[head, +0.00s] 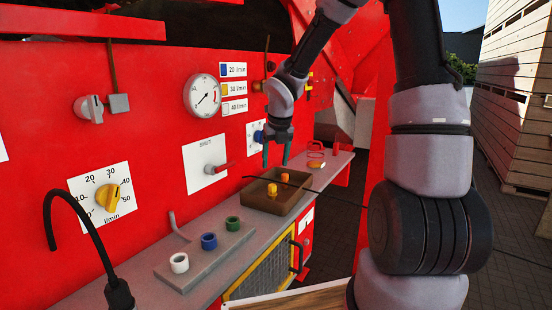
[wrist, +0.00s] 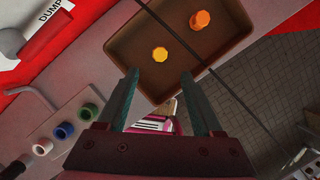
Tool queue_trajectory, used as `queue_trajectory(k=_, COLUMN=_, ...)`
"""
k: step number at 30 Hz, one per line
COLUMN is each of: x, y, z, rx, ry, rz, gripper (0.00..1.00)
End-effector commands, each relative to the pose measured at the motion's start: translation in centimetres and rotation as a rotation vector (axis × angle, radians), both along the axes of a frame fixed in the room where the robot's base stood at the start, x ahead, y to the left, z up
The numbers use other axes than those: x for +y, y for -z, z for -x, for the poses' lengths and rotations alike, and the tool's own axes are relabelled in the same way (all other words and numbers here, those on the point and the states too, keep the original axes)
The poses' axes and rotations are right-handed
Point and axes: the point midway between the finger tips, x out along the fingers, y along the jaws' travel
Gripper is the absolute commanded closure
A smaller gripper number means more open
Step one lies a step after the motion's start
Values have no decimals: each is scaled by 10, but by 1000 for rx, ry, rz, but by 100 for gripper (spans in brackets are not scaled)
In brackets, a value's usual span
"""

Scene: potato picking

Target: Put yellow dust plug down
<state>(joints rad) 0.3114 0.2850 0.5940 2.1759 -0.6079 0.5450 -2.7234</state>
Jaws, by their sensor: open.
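The yellow dust plug (wrist: 160,54) lies on the floor of a brown tray (wrist: 120,35), and it also shows in the head view (head: 272,190). A second, more orange plug (wrist: 200,19) is in the same tray, farther back in the head view (head: 284,177). My gripper (head: 276,157) is open and above the tray. In the wrist view its two fingers (wrist: 159,78) stand apart with nothing held between them, and the yellow plug appears just beyond the fingertips, apart from them.
The tray stands on a grey shelf (head: 150,285) along the red machine wall. A thin dark rod crosses above the tray. Gauges and knobs stick out of the wall.

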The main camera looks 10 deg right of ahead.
Motion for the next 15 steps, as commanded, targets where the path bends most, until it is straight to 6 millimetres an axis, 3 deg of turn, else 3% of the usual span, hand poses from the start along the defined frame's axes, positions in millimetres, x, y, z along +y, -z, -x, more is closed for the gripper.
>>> queue_trajectory(k=4, x=-4, y=-13, z=6, rx=-6, ry=82, rz=-11, gripper=32)
queue_trajectory(k=7, x=-12, y=-30, z=17, rx=-20, ry=275, rz=-45, gripper=32)
queue_trajectory(k=15, x=-42, y=-95, z=69, rx=-105, ry=1138, rz=-302, gripper=32)
